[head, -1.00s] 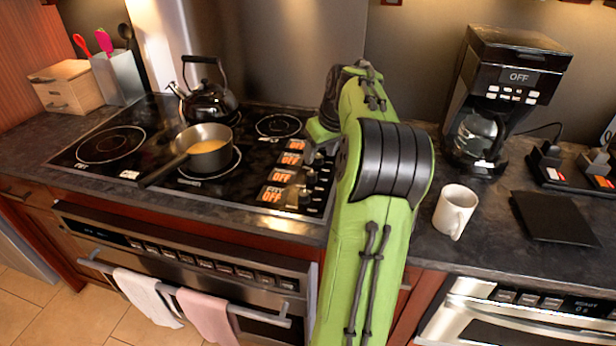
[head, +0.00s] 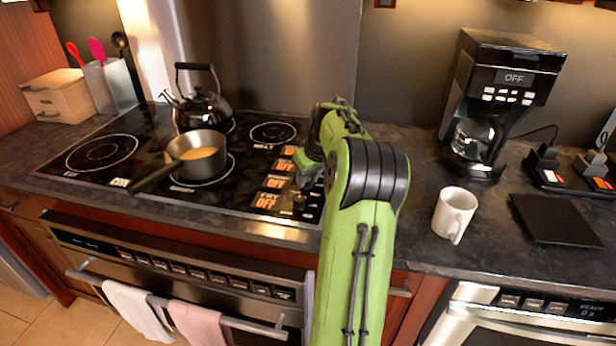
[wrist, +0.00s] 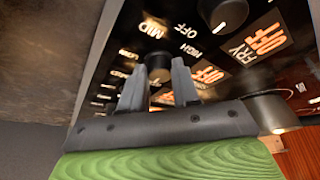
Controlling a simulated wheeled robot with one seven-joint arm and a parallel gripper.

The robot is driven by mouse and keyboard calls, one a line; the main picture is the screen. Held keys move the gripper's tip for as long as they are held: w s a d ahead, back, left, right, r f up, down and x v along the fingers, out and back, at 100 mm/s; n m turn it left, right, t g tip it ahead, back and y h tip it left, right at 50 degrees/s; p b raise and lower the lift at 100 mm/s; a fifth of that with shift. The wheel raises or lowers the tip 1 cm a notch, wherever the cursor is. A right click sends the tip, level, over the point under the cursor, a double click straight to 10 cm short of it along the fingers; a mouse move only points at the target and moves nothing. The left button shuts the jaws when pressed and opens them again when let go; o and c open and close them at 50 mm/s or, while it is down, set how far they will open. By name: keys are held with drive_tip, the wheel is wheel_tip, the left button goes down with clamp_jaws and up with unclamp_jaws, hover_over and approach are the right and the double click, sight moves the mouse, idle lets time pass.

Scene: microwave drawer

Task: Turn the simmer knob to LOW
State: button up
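The cooktop (head: 75,178) has a column of knobs and orange OFF displays on its right side. My gripper (head: 304,172) is low over that column in the head view, which partly hides the knobs. In the wrist view, my gripper (wrist: 160,72) has its two fingers apart, with a dark round knob (wrist: 158,66) between the tips. I cannot tell whether the fingers touch it. MID, HIGH and OFF are printed around this knob. The display beside it (wrist: 208,73) is partly hidden, so I cannot tell which knob is the simmer knob.
A saucepan (head: 197,143) and a kettle (head: 203,108) stand on burners left of the gripper. A mug (head: 454,213) stands on the right counter.

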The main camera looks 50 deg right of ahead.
clamp_jaws()
drive_tip(key=m+h, duration=0.1)
drive_tip(key=m, duration=0.2)
drive_tip(key=m+g+p, duration=0.1)
drive_tip(key=m, duration=0.1)
drive_tip(key=shift+w+a+m+h, duration=0.15)
drive_tip(key=shift+a+m+h, duration=0.05)
drive_tip(key=shift+m+h, duration=0.2)
drive_tip(key=m+g+p, duration=0.1)
drive_tip(key=m, duration=0.1)
drive_tip(key=m+g+h+p, duration=0.1)
drive_tip(key=m, duration=0.2)
drive_tip(key=shift+w+r+p, duration=0.1)
drive_tip(key=shift+p, duration=0.3)
drive_tip(key=shift+m+g+p, duration=0.5)
drive_tip(key=shift+m+p, duration=0.2)
drive_tip(key=shift+m, duration=0.9)
drive_tip(key=o, duration=0.8)
unclamp_jaws()
